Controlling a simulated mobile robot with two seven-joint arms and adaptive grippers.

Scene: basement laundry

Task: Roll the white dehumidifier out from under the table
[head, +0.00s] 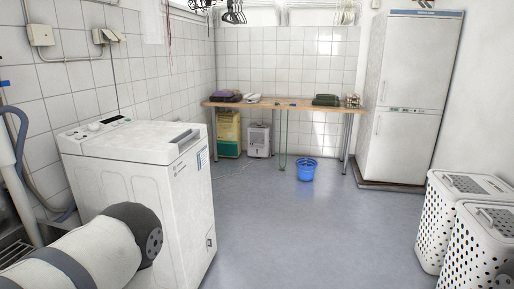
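The white dehumidifier (259,141) stands upright on the floor under the wooden table (283,105), against the tiled back wall. It is left of the table's middle, just right of a yellow and green unit (229,134). Both are across the room from me. A white part of my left arm shows at the lower left, in front of the washing machine. Neither gripper is in view, and nothing of mine is near the dehumidifier.
A blue bucket (306,170) stands on the floor before the table, right of the dehumidifier. A green cord or hose hangs from the table between them. A top-loading washing machine (145,180) is close on the left. White laundry baskets (448,205) and a fridge (411,100) are right. The middle floor is clear.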

